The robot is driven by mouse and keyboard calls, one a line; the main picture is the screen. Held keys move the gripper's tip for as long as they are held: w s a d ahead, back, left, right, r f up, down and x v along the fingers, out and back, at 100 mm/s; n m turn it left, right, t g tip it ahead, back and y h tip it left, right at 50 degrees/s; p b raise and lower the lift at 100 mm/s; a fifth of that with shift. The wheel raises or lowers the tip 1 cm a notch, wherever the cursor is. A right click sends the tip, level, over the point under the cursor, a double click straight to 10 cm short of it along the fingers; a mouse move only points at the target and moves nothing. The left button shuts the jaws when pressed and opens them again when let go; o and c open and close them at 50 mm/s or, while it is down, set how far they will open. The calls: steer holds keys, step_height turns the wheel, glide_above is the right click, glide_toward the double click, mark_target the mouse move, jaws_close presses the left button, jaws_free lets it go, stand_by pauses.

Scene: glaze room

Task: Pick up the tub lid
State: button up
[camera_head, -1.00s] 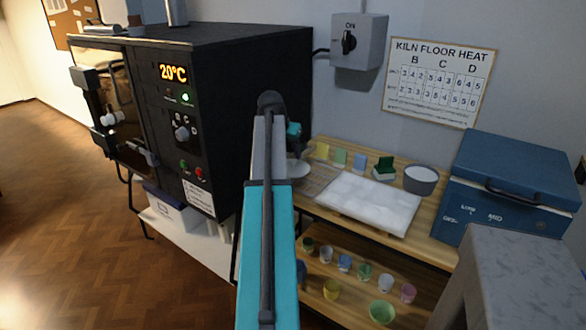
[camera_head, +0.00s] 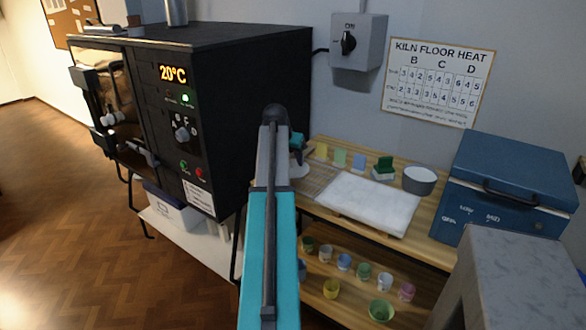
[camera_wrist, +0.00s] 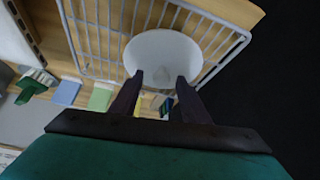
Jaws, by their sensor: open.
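A white round disc (camera_wrist: 163,52), which looks like the tub lid, lies on a wire rack (camera_wrist: 92,40) in the wrist view. It also shows as a pale edge behind my arm in the head view (camera_head: 299,171). My gripper (camera_wrist: 159,79) is open, with its two dark fingers apart over the near part of the disc. Nothing is held between them. A small pale shape on the disc shows between the fingertips; I cannot tell whether it is a knob. In the head view my gripper (camera_head: 298,150) is mostly hidden by my arm.
A black kiln (camera_head: 250,90) is close on the left. A blue box (camera_head: 515,175) stands at right.

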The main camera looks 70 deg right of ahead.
mark_target(291, 161)
jaws_close()
steer(key=shift+r, duration=0.1)
stand_by(0.3)
steer(key=shift+r+b, duration=0.4)
steer(key=shift+r, duration=1.25)
steer(key=s+a+b, duration=0.1)
steer(key=s+a, duration=0.1)
steer(key=a, duration=0.5)
steer(key=s+a+r, duration=0.1)
steer(key=s+a, duration=0.1)
steer(key=a, duration=0.6)
steer(key=shift+a+r+b, duration=0.25)
steer(key=shift+r+b, duration=0.05)
steer(key=shift+b, duration=0.05)
